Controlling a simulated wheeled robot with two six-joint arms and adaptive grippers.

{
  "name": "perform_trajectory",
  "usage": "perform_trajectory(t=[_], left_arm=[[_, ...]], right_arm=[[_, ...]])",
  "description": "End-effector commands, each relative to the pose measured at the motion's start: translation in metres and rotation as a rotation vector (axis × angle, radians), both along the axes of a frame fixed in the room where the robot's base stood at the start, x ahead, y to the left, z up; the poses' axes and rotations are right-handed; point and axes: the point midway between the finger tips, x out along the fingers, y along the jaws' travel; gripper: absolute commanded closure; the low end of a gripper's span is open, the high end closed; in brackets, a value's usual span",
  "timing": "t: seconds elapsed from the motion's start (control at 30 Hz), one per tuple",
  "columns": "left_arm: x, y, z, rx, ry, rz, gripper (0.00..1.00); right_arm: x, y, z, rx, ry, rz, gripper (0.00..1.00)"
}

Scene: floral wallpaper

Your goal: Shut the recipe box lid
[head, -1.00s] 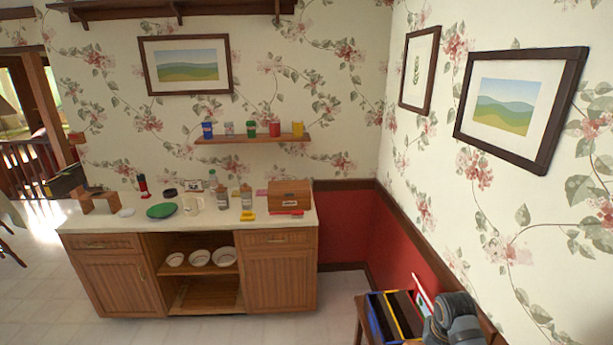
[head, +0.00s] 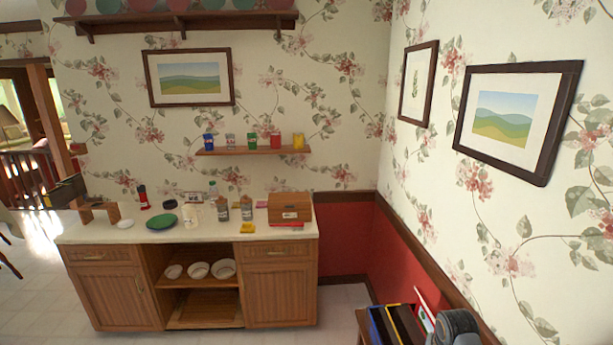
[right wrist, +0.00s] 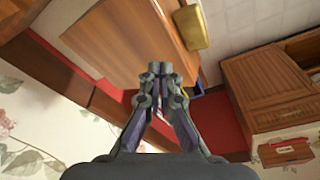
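The recipe box (head: 290,207) is a small brown wooden box with a pale label on its front. It stands at the right end of the counter, near the wall. At this distance I cannot tell whether its lid is fully down. In the right wrist view a labelled brown box (right wrist: 285,151), apparently the same one, shows at the lower right. My right gripper (right wrist: 160,69) has its fingertips together with nothing between them, well apart from the box. Part of my right arm shows at the bottom right of the head view. My left gripper is out of view.
The counter (head: 110,236) also holds a green plate (head: 161,222), jars and a yellow item (head: 246,228) near the box. A wall shelf (head: 252,151) with canisters hangs above. A small table with blue and yellow-edged bins (head: 381,325) stands at the lower right. Floor before the counter is clear.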

Motion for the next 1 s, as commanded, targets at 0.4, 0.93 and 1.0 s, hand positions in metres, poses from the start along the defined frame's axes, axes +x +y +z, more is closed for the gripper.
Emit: perform_trajectory(t=[0.4, 0.93, 1.0], left_arm=[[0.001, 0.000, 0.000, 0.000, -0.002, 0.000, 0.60], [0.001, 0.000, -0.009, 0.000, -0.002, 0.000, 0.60], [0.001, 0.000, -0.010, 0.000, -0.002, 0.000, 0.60]], right_arm=[[0.000, 0.000, 0.000, 0.000, 0.000, 0.000, 1.00], [0.000, 0.000, -0.023, 0.000, 0.001, 0.000, 1.00], [0.000, 0.000, -0.026, 0.000, 0.002, 0.000, 1.00]])
